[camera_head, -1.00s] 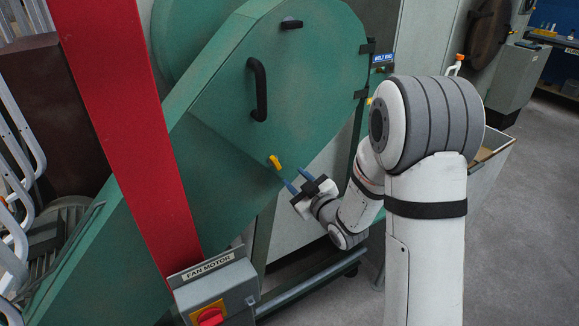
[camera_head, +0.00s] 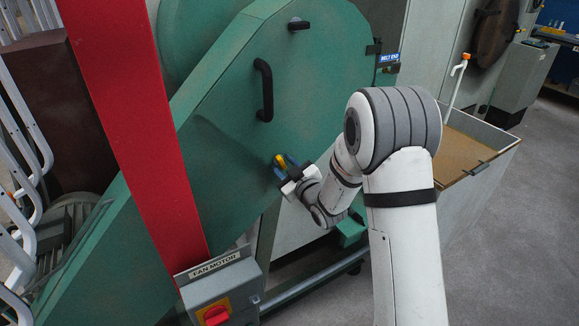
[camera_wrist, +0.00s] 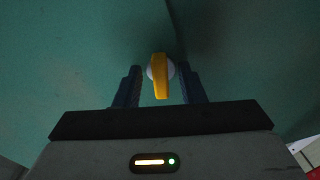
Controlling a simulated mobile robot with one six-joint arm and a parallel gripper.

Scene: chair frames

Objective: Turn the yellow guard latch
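The yellow guard latch (camera_head: 281,160) sits on the face of the green belt guard (camera_head: 225,110), near its lower edge. In the wrist view the latch (camera_wrist: 160,76) is a yellow bar on a pale round base, pointing roughly up and down the picture. My gripper (camera_head: 284,166) is at the latch, with its two blue fingers on either side of it. In the wrist view the gripper (camera_wrist: 160,88) is open, with a gap between each finger and the latch. The fingertips reach about as far as the latch's base.
A black handle (camera_head: 265,90) and a dark upper latch (camera_head: 299,25) are on the guard. A red post (camera_head: 130,120) and a grey FAN MOTOR switch box (camera_head: 222,292) stand at left. An open bin (camera_head: 475,150) is at right.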

